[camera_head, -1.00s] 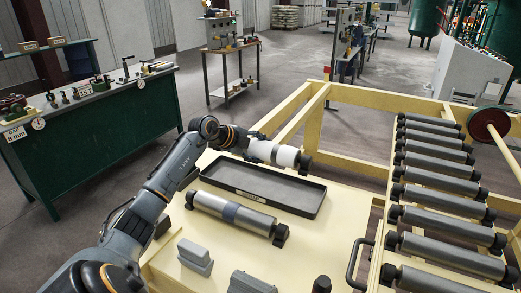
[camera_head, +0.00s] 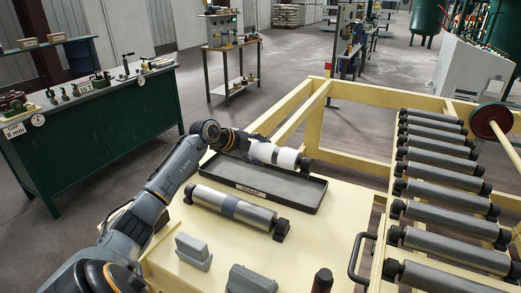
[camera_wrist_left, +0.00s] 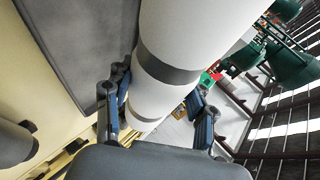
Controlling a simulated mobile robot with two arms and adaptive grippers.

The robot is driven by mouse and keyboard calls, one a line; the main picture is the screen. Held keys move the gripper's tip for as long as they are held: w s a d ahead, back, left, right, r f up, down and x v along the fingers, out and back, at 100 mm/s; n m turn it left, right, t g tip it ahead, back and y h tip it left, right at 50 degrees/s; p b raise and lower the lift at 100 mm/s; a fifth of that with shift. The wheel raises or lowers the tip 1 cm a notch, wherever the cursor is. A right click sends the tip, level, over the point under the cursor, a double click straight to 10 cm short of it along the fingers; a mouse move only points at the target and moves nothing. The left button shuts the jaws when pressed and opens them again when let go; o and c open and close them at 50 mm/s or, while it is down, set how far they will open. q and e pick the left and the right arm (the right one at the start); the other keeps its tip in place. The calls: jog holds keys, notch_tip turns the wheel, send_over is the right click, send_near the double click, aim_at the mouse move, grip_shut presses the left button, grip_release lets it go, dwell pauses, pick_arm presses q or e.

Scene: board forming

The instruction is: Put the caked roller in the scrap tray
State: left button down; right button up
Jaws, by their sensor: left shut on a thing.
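The caked roller (camera_head: 287,158), with a white coating and dark ends, is held by my left gripper (camera_head: 250,147). It lies roughly level over the far side of the scrap tray (camera_head: 303,208), a shallow dark grey tray with a label on its near wall. Whether it touches the tray cannot be told. In the left wrist view the white roller (camera_wrist_left: 192,35) with grey bands passes between the fingers of my gripper (camera_wrist_left: 155,112), shut around it. The dark tray (camera_wrist_left: 85,50) shows at the left there. My right gripper is not in view.
A clean steel roller (camera_head: 232,207) lies on the cream table in front of the tray. Two grey blocks (camera_head: 193,250) (camera_head: 250,281) stand near the front. A conveyor with several grey rollers (camera_head: 440,172) is at the right. A green workbench (camera_head: 110,135) stands at the left.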

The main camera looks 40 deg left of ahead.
pick_arm(q)
jog(key=shift+w+f+b, duration=0.1)
jog(key=shift+f+b, duration=1.3)
jog(key=shift+f, duration=2)
jog(key=shift+f, duration=0.35)
jog(key=shift+d+f, duration=0.15)
jog(key=shift+f, duration=0.4)
